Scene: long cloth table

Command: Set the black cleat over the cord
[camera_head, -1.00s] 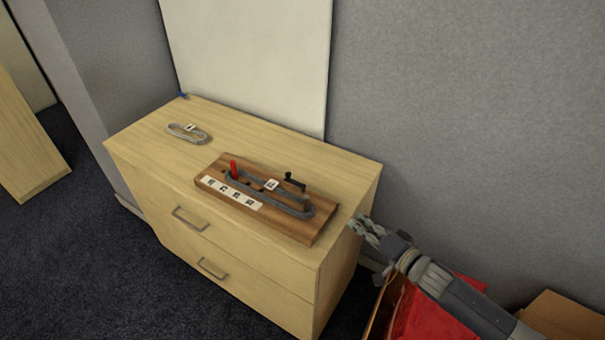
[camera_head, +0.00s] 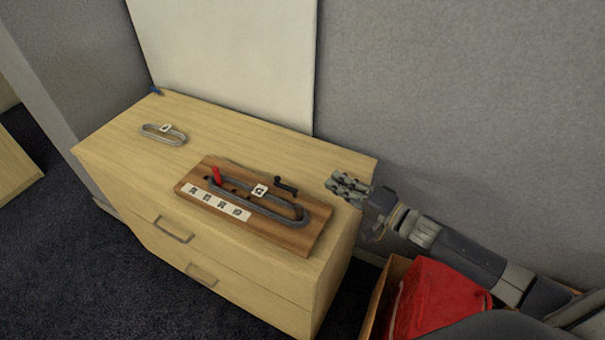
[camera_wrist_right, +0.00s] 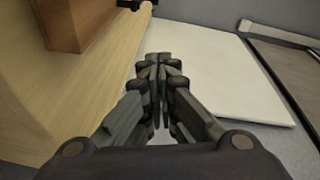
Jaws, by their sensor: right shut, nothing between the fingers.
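The black cleat (camera_head: 286,186) is a small dark crank-shaped piece at the far edge of a brown wooden board (camera_head: 308,240). A grey cord (camera_head: 262,210) lies on the board as a long loop, with a red lever (camera_head: 216,175) at its left end. The cleat appears beside the cord's far side; whether it touches the cord is unclear. My right gripper (camera_head: 335,183) is shut and empty, to the right of the cleat and apart from it. My left gripper is out of view.
The board lies on a light wood cabinet (camera_head: 110,135). A second grey loop with a tag (camera_head: 164,135) lies at the back left. A white panel (camera_head: 230,60) and grey wall stand behind. A red item in a box (camera_head: 435,300) stands right of the cabinet.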

